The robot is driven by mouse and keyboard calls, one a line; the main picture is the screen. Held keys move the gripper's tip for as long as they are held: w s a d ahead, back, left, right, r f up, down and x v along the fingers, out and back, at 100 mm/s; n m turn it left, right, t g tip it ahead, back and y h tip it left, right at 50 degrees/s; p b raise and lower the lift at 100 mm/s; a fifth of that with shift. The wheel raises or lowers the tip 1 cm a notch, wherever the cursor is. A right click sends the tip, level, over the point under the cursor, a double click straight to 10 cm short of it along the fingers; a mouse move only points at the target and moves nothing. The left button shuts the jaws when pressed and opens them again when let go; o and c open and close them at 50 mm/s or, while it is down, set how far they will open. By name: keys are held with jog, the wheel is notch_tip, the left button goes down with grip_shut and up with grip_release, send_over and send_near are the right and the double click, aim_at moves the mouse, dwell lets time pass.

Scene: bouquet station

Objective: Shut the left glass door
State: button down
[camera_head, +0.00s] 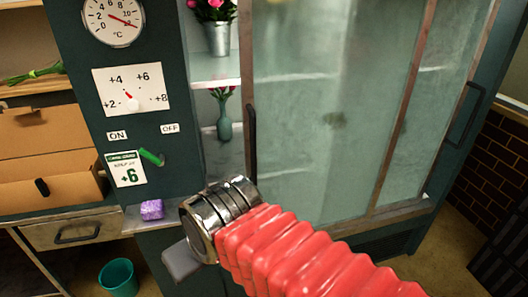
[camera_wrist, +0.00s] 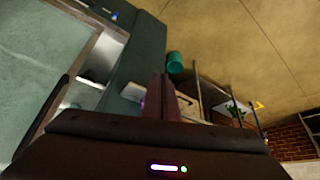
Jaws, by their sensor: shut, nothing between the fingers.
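The left glass door (camera_head: 310,100) is a frosted sliding panel with a dark vertical handle (camera_head: 252,140) at its left edge. An open gap to its left shows shelves inside the cabinet. In the wrist view, the door glass (camera_wrist: 40,50) and the dark handle (camera_wrist: 52,112) are at the left. My gripper's dark red fingers (camera_wrist: 163,85) are shut and empty in the wrist view, apart from the handle. In the head view, my chrome wrist and red sleeve cover the cabinet's lower front, left of the door's lower part; the fingertips cannot be made out there.
The right door's handle (camera_head: 465,115) is at the right. Flowers in a metal bucket (camera_head: 217,38) and a teal vase (camera_head: 224,122) stand in the gap. A purple block (camera_head: 151,210) lies on a ledge, near a teal bin (camera_head: 118,277) on the floor.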

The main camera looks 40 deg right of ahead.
jog(key=shift+w+r, duration=0.1)
jog(key=w+d+r+m+y, duration=0.1)
jog(key=w+d+r+m, duration=0.15)
jog(key=w+d, duration=0.4)
jog(key=w+d+r+m, duration=0.1)
jog(key=w+d+r, duration=0.25)
jog(key=d, duration=0.55)
jog(key=d+m+t, duration=0.1)
jog(key=d+m, duration=0.2)
jog(key=d, duration=2.1)
jog(key=shift+w+r+t+y, duration=0.3)
jog(key=shift+w+r, duration=0.05)
jog(key=shift+w, duration=0.1)
